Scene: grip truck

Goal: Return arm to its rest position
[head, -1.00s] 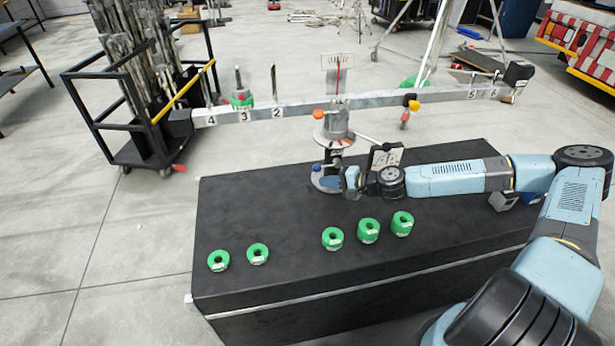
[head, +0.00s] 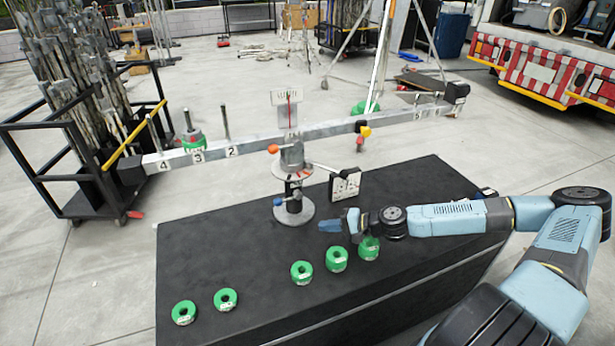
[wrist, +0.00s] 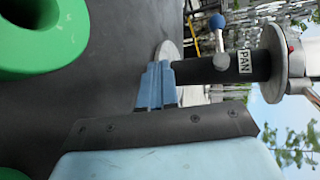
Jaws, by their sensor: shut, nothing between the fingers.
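My blue-grey arm (head: 455,217) reaches in from the right over the black case (head: 210,255). My gripper (head: 328,223) is shut and empty, just right of the round base (head: 293,211) of the balance stand and behind the green rings. In the wrist view, its blue fingers (wrist: 155,85) lie together, pointing toward the stand's dark post (wrist: 235,67) marked PAN. The balance beam (head: 330,131) spans the stand, sloping up to the right. A green ring weight (head: 193,142) sits on the beam near the 3 mark.
Several green rings lie along the case's near side; one (head: 369,248) is close below my wrist, and another (wrist: 40,35) looms in the wrist view. A cart of metal stands (head: 70,165) is at the left.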

